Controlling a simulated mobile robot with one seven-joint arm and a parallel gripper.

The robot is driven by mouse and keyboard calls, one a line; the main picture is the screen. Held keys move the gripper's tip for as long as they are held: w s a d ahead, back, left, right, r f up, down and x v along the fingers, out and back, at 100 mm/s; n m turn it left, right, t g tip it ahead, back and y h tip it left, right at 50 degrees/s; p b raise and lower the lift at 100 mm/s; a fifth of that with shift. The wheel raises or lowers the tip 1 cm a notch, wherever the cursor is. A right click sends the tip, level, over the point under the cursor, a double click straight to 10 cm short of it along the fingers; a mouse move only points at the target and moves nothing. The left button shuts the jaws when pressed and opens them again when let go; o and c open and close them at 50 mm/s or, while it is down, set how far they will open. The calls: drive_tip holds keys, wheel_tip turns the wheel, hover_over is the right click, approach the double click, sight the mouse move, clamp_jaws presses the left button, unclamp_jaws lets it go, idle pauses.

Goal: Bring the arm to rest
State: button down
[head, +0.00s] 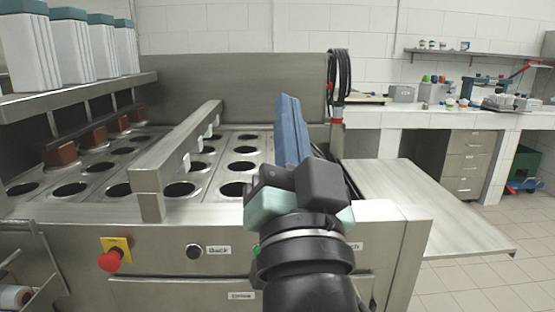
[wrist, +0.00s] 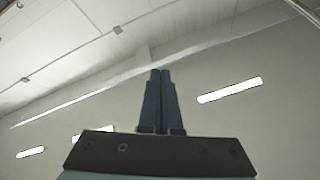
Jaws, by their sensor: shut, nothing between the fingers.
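My gripper (head: 288,100) shows in the head view with its long blue fingers pointing up, in front of the cup filler's right part. In the wrist view the two blue fingers (wrist: 160,75) lie side by side, shut, with nothing between them. Behind them the wrist view shows only the ceiling and bright lamps. My black wrist and forearm rise from the bottom of the head view and hide part of the machine's front panel.
The cup filler (head: 219,176) has rows of round holes and a raised metal bar (head: 176,158). A red stop button (head: 109,261) is on its front. A bare metal side table (head: 425,200) juts out at right. White containers (head: 70,45) stand on the upper left shelf.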

drive_tip(key=s+a+r+n+t+h, duration=0.1)
drive_tip(key=s+r+n+t, duration=0.3)
drive_tip(key=s+r, duration=0.65)
wheel_tip(320, 180, up, 24)
drive_tip(key=p, duration=2.4)
drive_tip(key=shift+w+a+f+n+g+p, duration=0.2)
drive_tip(key=shift+w+n+g+p, duration=0.1)
drive_tip(key=shift+w+g+p, duration=0.1)
